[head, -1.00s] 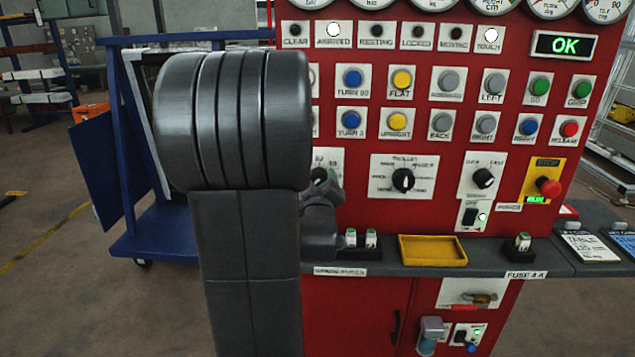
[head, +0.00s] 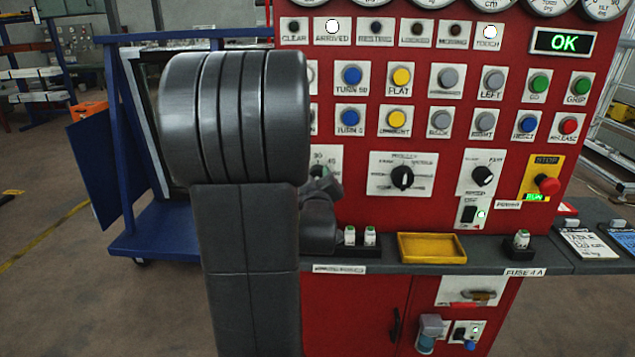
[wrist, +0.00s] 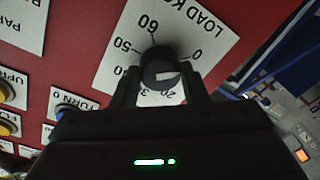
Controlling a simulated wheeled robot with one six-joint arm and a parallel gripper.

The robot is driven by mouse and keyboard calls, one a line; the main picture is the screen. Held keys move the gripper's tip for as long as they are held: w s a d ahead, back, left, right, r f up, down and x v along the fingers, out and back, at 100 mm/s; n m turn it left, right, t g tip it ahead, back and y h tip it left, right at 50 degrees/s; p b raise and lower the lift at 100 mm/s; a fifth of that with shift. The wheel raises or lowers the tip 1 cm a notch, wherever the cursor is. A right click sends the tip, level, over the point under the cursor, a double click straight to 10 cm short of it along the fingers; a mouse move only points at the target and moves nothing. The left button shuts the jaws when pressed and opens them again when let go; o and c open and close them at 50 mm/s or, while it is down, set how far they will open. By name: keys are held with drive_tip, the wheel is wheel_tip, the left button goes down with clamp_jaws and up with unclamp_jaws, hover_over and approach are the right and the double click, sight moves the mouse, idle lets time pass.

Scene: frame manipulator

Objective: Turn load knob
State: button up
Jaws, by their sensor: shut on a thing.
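The load knob (wrist: 160,66) is a dark round knob on a white dial plate (wrist: 118,68) marked "LOAD K…", with 0, 20, 50 and 60 readable around it. My gripper (wrist: 160,84) is shut on the knob, one finger on each side. A pale mark shows on the knob's face, but I cannot tell the exact setting. In the head view my arm hides most of the dial; only the plate's right part (head: 334,157) shows, with 30 and 40 on it.
Below is a grey ledge with a yellow tray (head: 432,248) and small fuses. A blue cart (head: 160,230) stands left.

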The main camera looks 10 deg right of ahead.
drive_tip(key=shift+f+b, duration=0.1)
drive_tip(key=shift+b, duration=0.2)
drive_tip(key=m+b, duration=0.2)
drive_tip(key=b, duration=0.1)
drive_tip(key=shift+f, duration=0.15)
drive_tip(key=m+b, duration=0.7)
drive_tip(key=shift+m, duration=0.4)
drive_tip(key=m+b, duration=0.3)
drive_tip(key=shift+m+h, duration=0.4)
drive_tip(key=m+b, duration=0.2)
drive_tip(key=m, duration=0.4)
drive_tip(key=shift+m+h+b, duration=0.3)
drive_tip(key=m, duration=0.3)
drive_tip(key=shift+r+m, duration=0.2)
drive_tip(key=shift+m, duration=0.2)
drive_tip(key=shift+a+m+b, duration=0.1)
drive_tip(key=shift+m+b, duration=0.2)
drive_tip(key=shift+m, duration=1.4)
